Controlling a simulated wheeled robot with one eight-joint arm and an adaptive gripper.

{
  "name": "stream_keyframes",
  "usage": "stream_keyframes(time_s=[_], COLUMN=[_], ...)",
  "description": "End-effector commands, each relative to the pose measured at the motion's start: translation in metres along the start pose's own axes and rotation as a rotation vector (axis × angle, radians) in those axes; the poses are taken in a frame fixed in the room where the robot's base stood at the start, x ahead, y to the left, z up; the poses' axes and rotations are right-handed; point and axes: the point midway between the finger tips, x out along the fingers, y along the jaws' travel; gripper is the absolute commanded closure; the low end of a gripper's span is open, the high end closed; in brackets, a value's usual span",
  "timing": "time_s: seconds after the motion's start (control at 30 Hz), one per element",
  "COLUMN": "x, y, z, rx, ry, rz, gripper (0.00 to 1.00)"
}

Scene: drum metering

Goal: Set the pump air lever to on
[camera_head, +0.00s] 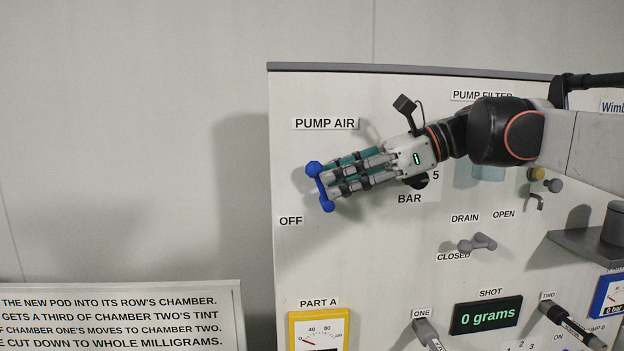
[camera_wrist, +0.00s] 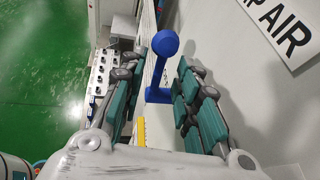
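The pump air lever is blue, with rounded ends, and shows at the fingertips in the head view (camera_head: 325,187). It lies between the PUMP AIR label (camera_head: 325,124) and the OFF label (camera_head: 291,221). My gripper (camera_head: 333,181) reaches in from the right, and its fingers cover part of the panel; no ON label for this lever shows. In the wrist view the lever's knob and stem (camera_wrist: 164,48) stand between the two teal-padded fingers of my gripper (camera_wrist: 157,72). The fingers are apart, with gaps showing on both sides of the lever.
The white panel (camera_head: 400,260) carries a grey drain lever (camera_head: 478,243), a shot display (camera_head: 487,315) reading 0 grams and a yellow-framed gauge (camera_head: 319,330). A grey shelf (camera_head: 580,246) juts out at right. Left of the panel is bare wall above a text sign (camera_head: 110,318).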

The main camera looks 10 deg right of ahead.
Motion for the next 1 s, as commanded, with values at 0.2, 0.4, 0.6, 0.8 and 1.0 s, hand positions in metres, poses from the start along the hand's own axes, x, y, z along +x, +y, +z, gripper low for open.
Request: stream_keyframes(time_s=[0.2,0.4,0.6,0.8,1.0], x=[-0.043,-0.081,-0.103,-0.109,-0.109], y=[-0.001,-0.001,0.0,0.0,0.0], z=[0.0,0.0,0.0,0.0,0.0], rx=[0.003,0.003,0.001,0.001,0.001], ry=[0.0,0.0,-0.001,-0.001,-0.001], rz=[-0.005,-0.004,-0.001,-0.001,0.0], gripper=[0.71,0.71,0.71,0.71,0.77])
